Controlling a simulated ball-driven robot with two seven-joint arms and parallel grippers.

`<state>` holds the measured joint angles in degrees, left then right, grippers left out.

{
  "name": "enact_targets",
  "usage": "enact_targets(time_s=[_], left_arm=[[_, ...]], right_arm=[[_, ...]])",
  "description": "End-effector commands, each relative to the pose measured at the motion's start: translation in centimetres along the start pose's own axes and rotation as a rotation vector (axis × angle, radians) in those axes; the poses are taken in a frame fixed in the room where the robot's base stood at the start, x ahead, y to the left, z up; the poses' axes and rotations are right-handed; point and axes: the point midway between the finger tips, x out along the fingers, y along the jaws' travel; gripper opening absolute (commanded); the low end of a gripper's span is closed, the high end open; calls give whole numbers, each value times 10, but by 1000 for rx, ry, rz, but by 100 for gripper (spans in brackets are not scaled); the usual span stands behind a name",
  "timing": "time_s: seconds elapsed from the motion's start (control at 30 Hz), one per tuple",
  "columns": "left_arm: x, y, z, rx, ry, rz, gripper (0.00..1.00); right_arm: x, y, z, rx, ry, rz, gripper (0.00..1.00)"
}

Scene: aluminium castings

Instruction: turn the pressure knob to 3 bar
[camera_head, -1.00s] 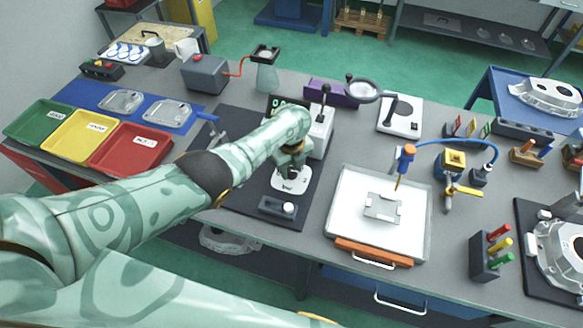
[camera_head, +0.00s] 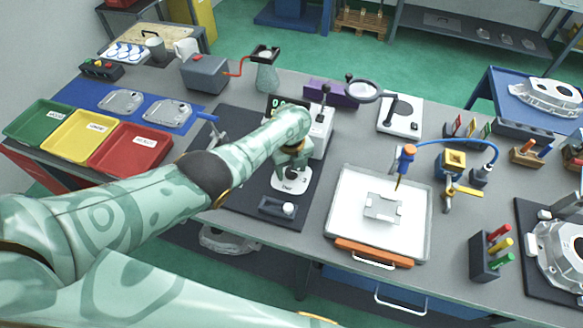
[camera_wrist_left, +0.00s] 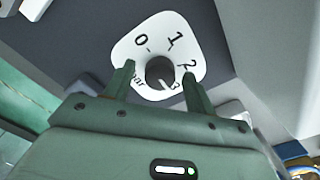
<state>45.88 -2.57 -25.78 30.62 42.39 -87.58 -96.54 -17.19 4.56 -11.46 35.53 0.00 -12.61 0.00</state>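The pressure knob (camera_wrist_left: 160,72) is a dark round knob on a white dial plate (camera_wrist_left: 150,46) marked 0, 1, 2, 3 and "bar". Its pale pointer mark runs toward the 3, which is partly hidden by a finger. In the head view the dial plate (camera_head: 281,182) lies on the dark mat, and my gripper covers the knob. My left gripper (camera_wrist_left: 158,86) is open, one finger on either side of the knob, with gaps between fingers and knob. In the head view the left gripper (camera_head: 293,165) is over the dial's far part. My right gripper is not in view.
A small dark block with a white button (camera_head: 287,209) sits just in front of the dial. A device with a lever (camera_head: 321,130) stands close behind. A white tray (camera_head: 419,240) is to the right; red, yellow and green trays (camera_head: 72,161) are to the left.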

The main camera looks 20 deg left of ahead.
Motion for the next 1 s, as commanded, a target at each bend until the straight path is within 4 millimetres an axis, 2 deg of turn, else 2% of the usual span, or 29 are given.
enact_targets(time_s=[0.17,0.27,0.37,0.7,0.83,1.0], left_arm=[[-1,0,0,-1,0,-1,56],[-8,0,0,0,-1,-1,56],[-26,-1,1,0,-2,-3,56],[-118,0,1,0,-1,-3,56],[-143,0,0,0,-1,-2,56],[-160,0,0,0,0,0,56]], right_arm=[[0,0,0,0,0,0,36],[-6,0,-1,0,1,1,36],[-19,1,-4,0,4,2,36],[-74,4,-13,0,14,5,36],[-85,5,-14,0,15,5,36],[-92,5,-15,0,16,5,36]])
